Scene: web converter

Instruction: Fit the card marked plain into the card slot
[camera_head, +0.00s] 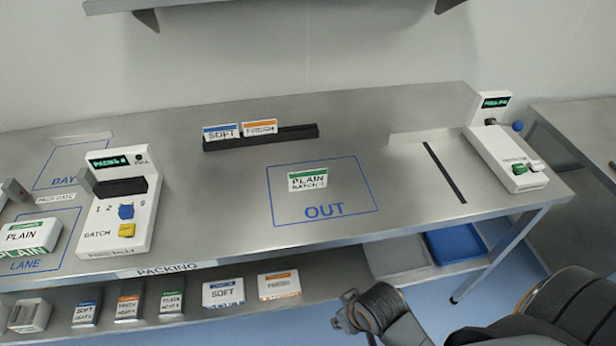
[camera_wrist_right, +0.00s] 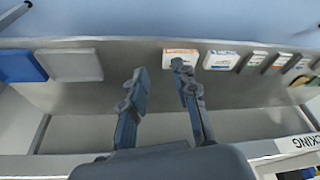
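The card marked plain (camera_head: 308,179), white with a green top band, lies inside the blue OUT outline on the steel table. A white packing unit (camera_head: 125,215) stands at the left with a dark slot-like part (camera_head: 120,187) near its top; I cannot tell how deep it is. A long black rack (camera_head: 290,136) at the back holds a soft card (camera_head: 221,131) and a fresh card (camera_head: 260,128) upright. My right gripper (camera_head: 358,312) is in front of the table, well away from the plain card. Its fingers are apart and empty in the wrist view (camera_wrist_right: 158,72). My left gripper is not in view.
A lower shelf holds several packs, including soft (camera_head: 223,293) and fresh (camera_head: 279,285) packs, with grey and blue trays (camera_head: 455,245) to the right. A plain pack (camera_head: 28,236) sits on the lane at left. A second white unit (camera_head: 510,160) stands at right.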

